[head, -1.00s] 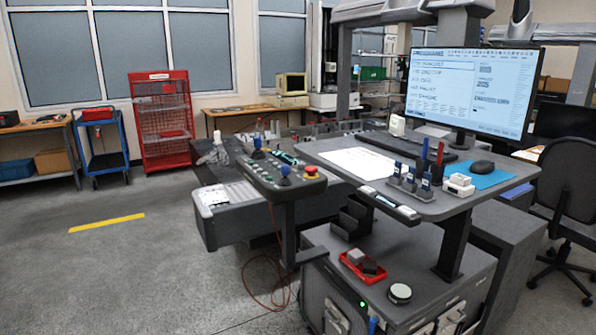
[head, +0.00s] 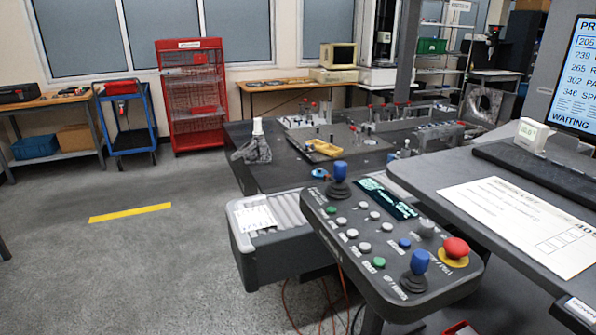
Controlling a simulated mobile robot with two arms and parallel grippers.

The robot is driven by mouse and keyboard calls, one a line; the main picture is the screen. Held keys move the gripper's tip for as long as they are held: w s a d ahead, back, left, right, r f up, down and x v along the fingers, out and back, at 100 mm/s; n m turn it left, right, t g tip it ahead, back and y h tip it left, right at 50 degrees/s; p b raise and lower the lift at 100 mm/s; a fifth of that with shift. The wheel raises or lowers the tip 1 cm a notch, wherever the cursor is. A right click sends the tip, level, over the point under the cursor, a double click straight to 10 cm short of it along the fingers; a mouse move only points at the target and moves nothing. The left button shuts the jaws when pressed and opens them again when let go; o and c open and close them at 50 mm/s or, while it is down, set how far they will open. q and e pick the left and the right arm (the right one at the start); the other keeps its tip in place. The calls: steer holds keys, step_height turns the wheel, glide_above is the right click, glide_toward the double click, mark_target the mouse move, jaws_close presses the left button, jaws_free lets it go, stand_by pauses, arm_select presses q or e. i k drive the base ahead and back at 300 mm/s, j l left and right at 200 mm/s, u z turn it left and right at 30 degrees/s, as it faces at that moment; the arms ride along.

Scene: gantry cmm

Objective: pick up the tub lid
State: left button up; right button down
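I cannot make out a tub lid for certain. A small flat blue round thing (head: 319,173) lies near the front edge of the dark measuring table (head: 283,182), just behind the control panel. It is too small to tell what it is. The round white-topped thing seen earlier on the low cabinet is out of view now. Neither of my grippers shows.
A control panel (head: 345,238) with joysticks and a red button stands in front. A desk (head: 440,175) with paper and keyboard fills the right. A yellow tray (head: 324,147) sits on the measuring table. The floor at left, with a yellow stripe (head: 130,213), is clear.

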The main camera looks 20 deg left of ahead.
mark_target(318, 173)
steer(key=i+j+u, duration=0.15)
steer(key=i, duration=0.2)
steer(key=i+j+u, duration=0.1)
steer(key=i+j, duration=0.15)
steer(key=z, duration=2.2)
steer(key=j+u, duration=0.1)
steer(key=u, duration=2.1)
steer(key=i+j+z, duration=0.1)
steer(key=z, duration=0.3)
steer(key=i+j+z, duration=0.1)
steer(key=j+z, duration=0.4)
steer(key=z, duration=0.3)
